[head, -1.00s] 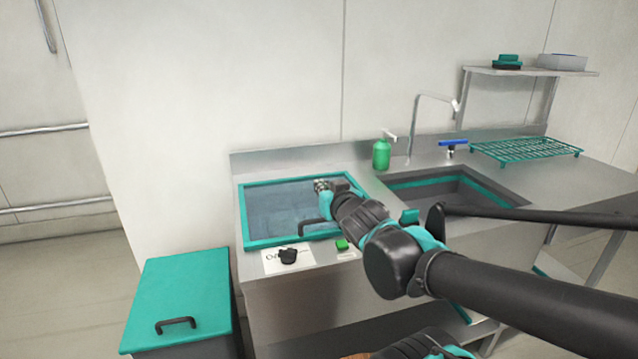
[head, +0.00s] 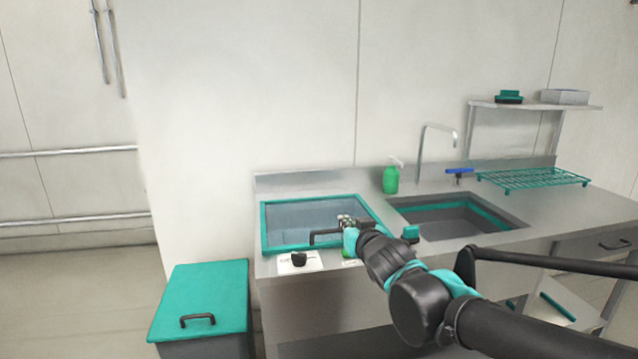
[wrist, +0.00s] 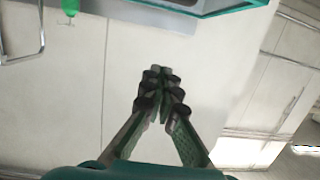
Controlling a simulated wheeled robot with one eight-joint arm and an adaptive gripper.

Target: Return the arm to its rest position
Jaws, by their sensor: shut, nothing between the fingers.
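My gripper (head: 346,221) is at the end of my black and teal arm, in front of the right part of the teal-framed glass lid on the counter in the head view. In the wrist view my gripper (wrist: 160,90) has its fingertips together with nothing between them. The wrist view shows mostly pale wall beyond the fingers. My arm reaches in from the lower right and hides part of the counter front.
The teal-framed lid (head: 283,248) lies in the steel counter, with a black knob (head: 299,259) before it. A sink (head: 460,222), green soap bottle (head: 390,179), faucet (head: 424,150) and teal rack (head: 530,179) are to the right. A teal-lidded bin (head: 205,290) stands left.

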